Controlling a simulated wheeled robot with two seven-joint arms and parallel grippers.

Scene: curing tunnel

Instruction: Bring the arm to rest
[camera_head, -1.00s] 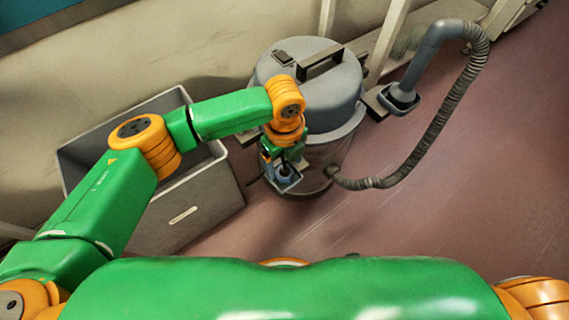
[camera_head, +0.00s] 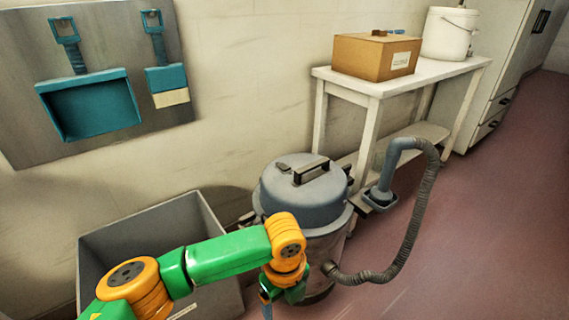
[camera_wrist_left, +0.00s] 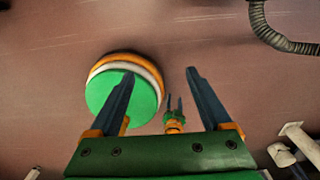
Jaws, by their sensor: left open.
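My left arm reaches in from the lower left in the head view, bent at a green and orange elbow, in front of the vacuum. Its gripper (camera_head: 267,302) hangs low beside the vacuum's body, partly cut off by the lower edge. In the left wrist view my left gripper (camera_wrist_left: 160,76) has its two dark fingers wide apart, with nothing between them but floor and parts of my own body farther off. My right gripper (camera_wrist_left: 174,104) shows small in that view, its two fingers apart and empty; it is out of the head view.
A grey vacuum (camera_head: 304,196) with a ribbed hose (camera_head: 418,213) stands just behind the left wrist. A grey open bin (camera_head: 140,224) is beneath the forearm. A white bench (camera_head: 420,81) carries a cardboard box (camera_head: 371,58) and a white bucket (camera_head: 449,35). Red floor (camera_head: 490,220) at right is clear.

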